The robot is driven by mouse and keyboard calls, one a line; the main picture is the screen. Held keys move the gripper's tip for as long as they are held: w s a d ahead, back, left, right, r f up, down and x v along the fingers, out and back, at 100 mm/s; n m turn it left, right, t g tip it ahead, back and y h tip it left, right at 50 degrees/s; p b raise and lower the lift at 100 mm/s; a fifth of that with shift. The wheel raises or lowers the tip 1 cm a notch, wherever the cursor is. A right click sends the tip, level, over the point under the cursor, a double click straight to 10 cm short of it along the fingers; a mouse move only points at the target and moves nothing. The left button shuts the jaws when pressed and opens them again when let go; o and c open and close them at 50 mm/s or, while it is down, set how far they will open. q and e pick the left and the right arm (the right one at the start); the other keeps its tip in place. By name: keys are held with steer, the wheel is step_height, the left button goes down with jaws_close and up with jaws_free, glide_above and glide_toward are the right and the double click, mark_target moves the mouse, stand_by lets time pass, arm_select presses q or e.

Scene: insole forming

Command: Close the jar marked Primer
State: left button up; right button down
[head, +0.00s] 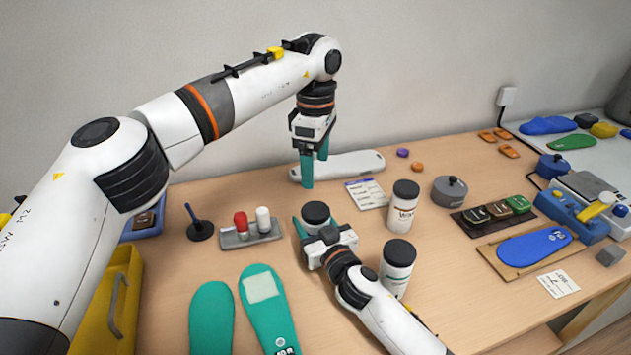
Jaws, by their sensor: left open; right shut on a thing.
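A black round lid-like top (316,213) shows at the fingers of my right gripper (318,229), which is shut on it low over the table's middle. The gripper hides what is below, so I cannot tell whether it is a loose lid or a jar with its lid. A white jar (401,217) with a black top stands to the right, its label seeming to read "Wax". Another white jar (396,279) with a black top stands nearer, its label not readable.
A small grey tray (252,238) with a red-topped and a white-topped item stands left of my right gripper. A grey lidded pot (449,190) is beyond the jars. Green insoles (211,318) lie in front, beside a yellow bin (122,310). A printed card (367,194) lies behind.

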arm_select(q)
steer(key=shift+r, duration=0.75)
arm_select(e)
steer(key=shift+c, duration=2.2)
jaws_free()
steer(key=v, duration=1.2)
steer(key=shift+b, duration=0.35)
arm_select(q)
steer(key=shift+f, duration=0.4)
